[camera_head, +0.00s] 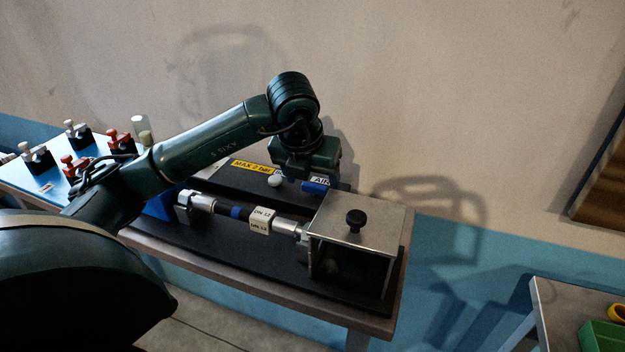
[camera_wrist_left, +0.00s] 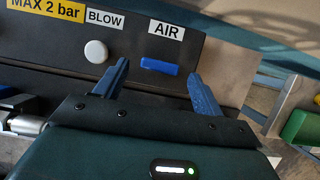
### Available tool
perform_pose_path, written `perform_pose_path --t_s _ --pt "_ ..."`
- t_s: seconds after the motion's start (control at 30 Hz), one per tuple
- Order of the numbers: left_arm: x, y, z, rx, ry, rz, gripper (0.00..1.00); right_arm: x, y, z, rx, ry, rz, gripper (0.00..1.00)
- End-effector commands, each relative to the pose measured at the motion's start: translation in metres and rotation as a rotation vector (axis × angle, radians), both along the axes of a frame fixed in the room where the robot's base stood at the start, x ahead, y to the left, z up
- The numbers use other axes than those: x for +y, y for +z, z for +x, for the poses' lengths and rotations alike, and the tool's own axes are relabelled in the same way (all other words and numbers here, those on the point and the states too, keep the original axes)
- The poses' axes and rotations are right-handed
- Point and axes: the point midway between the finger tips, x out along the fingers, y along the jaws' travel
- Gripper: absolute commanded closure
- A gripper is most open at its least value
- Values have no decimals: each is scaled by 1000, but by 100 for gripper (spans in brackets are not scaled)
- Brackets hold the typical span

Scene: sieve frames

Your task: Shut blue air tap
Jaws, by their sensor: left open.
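The blue air tap handle (camera_wrist_left: 158,66) lies crosswise on the black panel under the AIR label (camera_wrist_left: 166,29) in the left wrist view. My left gripper (camera_wrist_left: 158,80) is open, with one blue finger to each side of the handle in that view. Nothing is between the fingers that I can see held, and contact with the handle cannot be told. In the head view my left gripper (camera_head: 312,186) hangs in front of the panel by the AIR label and partly hides the tap area. My right gripper is not in view.
A white BLOW button (camera_wrist_left: 96,52) sits left of the tap. Below the panel are a hose (camera_head: 238,212) with fittings and a metal box (camera_head: 358,222) with a black knob. Red and white valves stand at left. A green tray (camera_head: 603,336) is at lower right.

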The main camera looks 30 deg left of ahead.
Motion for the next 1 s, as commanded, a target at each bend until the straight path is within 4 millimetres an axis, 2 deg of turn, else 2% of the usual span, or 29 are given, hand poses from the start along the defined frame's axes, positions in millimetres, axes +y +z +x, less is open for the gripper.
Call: perform_pose_path --t_s 0.3,0.5,0.67,1.0 --pt "-7 68 -26 -8 -2 1 31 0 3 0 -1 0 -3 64" --pt "-9 99 -38 -5 0 1 31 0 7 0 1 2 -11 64" --pt "-11 107 -42 -3 -1 1 31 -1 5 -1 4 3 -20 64" --pt "-11 107 -43 -1 0 0 31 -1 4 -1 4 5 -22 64"
